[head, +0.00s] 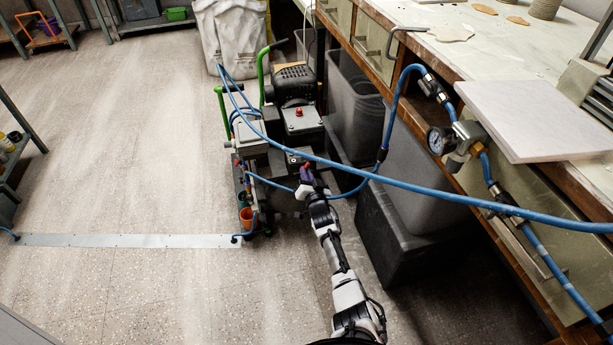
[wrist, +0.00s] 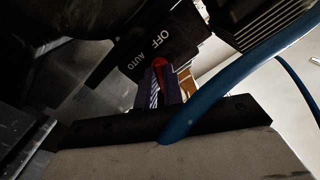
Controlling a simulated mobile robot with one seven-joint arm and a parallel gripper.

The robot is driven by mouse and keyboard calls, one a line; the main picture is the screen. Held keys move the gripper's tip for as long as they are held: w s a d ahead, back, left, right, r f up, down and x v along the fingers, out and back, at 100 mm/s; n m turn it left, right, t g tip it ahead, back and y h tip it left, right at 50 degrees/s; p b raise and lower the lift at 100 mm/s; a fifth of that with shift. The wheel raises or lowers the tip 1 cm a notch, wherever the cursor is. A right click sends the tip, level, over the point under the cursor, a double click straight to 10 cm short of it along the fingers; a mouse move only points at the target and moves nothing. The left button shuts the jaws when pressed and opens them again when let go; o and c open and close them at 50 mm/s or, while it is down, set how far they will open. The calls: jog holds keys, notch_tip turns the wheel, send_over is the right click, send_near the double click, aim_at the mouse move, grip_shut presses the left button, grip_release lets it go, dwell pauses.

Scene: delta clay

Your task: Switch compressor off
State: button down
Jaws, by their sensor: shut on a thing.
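The compressor (head: 302,124) stands on the floor beside the workbench, with a dark ribbed motor on top and a red button on a grey box. In the wrist view a black switch box (wrist: 183,32) carries the white words OFF and AUTO. A small red lever (wrist: 159,64) shows just below those words. My gripper (head: 307,171) reaches the compressor's near side; its purple fingers also show in the wrist view (wrist: 163,88). They are shut on the red lever, which they partly hide. I cannot tell which label the lever points to.
A blue hose (head: 420,185) crosses above my gripper and runs close in front of the wrist camera. Grey bins (head: 405,190) stand under the workbench (head: 500,60) at right. A flat metal strip (head: 130,241) lies on the floor; the floor at left is mostly clear.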

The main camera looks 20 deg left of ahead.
jog(key=n+b, duration=0.2)
jog(key=n, duration=1.1)
jog(key=shift+s+a+f+n+b, duration=0.1)
jog(key=shift+n+b, duration=0.2)
jog(key=shift+b, duration=0.05)
dwell(0.3)
jog(key=c, duration=1.5)
grip_release()
notch_tip(320, 180, up, 20)
jog(key=p, duration=0.9)
